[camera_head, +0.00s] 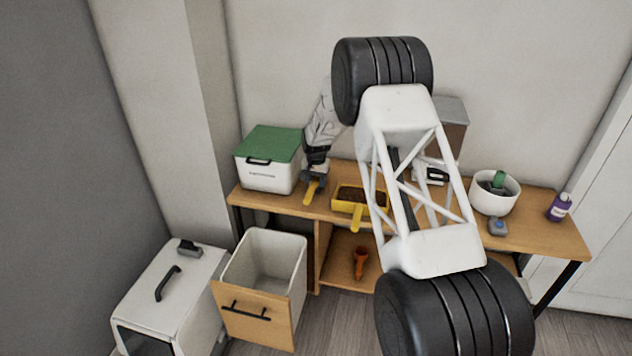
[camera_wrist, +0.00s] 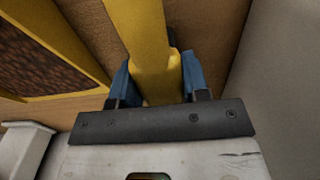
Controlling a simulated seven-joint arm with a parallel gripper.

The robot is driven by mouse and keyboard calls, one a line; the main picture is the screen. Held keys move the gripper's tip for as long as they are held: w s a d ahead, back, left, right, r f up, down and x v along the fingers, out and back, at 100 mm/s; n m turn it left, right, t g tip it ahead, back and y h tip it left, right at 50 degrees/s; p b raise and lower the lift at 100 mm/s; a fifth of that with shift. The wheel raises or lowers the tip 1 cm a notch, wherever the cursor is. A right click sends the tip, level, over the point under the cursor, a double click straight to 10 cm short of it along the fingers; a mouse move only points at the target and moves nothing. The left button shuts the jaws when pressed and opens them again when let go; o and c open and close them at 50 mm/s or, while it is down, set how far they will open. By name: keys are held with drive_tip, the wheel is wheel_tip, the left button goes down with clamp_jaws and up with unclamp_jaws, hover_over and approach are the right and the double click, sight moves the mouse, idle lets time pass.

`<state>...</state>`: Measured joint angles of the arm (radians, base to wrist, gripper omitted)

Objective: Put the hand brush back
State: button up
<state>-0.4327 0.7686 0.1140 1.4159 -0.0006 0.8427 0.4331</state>
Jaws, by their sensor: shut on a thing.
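The hand brush shows as a yellow handle (camera_head: 311,190) in the head view, between the white box and the yellow dustpan. My gripper (camera_head: 315,172) is over the bench top and shut on this handle. In the wrist view the handle (camera_wrist: 150,65) runs up between the blue finger pads of my gripper (camera_wrist: 155,82). The brush's bristles are not clearly visible. The yellow dustpan (camera_head: 357,214) lies on the bench just right of my gripper, with brown matter in it; its edge shows in the wrist view (camera_wrist: 85,45). I cannot tell whether the brush touches the bench.
A white box with a green lid (camera_head: 267,178) stands left of my gripper. A white pot (camera_head: 494,200), a blue-grey item (camera_head: 497,226) and a purple bottle (camera_head: 559,207) are at right. An orange tool (camera_head: 360,262) is on the lower shelf. An open bin (camera_head: 262,270) stands in front.

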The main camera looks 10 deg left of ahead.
sight(316, 178)
drive_tip(key=shift+f, duration=0.1)
drive_tip(key=o, duration=1.2)
wheel_tip(316, 178, up, 12)
idle(0.7)
